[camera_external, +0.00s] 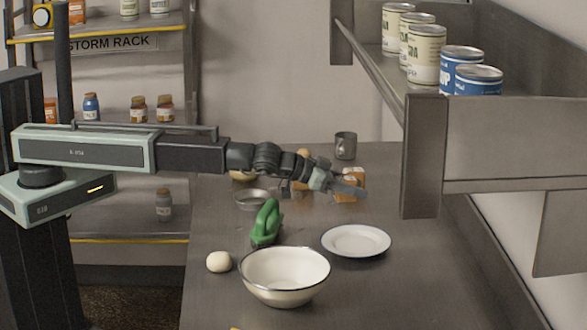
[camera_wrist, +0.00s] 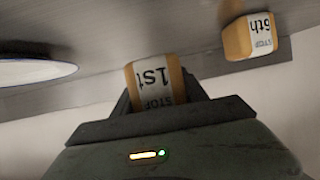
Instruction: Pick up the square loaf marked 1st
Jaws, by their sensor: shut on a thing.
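The square loaf marked 1st (camera_wrist: 154,86) is brown with a white printed band, and its label reads upside down in the wrist view. My gripper (camera_wrist: 157,103) is shut on this loaf, which sits between the fingers. In the external view my gripper (camera_external: 350,187) is over the far part of the counter. An orange-brown loaf (camera_external: 348,178) shows behind the fingers there, but its label is too small to read. I cannot tell how high the held loaf is above the counter.
A loaf marked 6th (camera_wrist: 252,37) lies at the upper right in the wrist view. A white plate (camera_external: 356,241), a cream bowl (camera_external: 284,276), a green brush-like item (camera_external: 266,222), a dough ball (camera_external: 219,262) and a metal mug (camera_external: 345,146) stand on the counter (camera_external: 400,285). A shelf overhangs the right.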

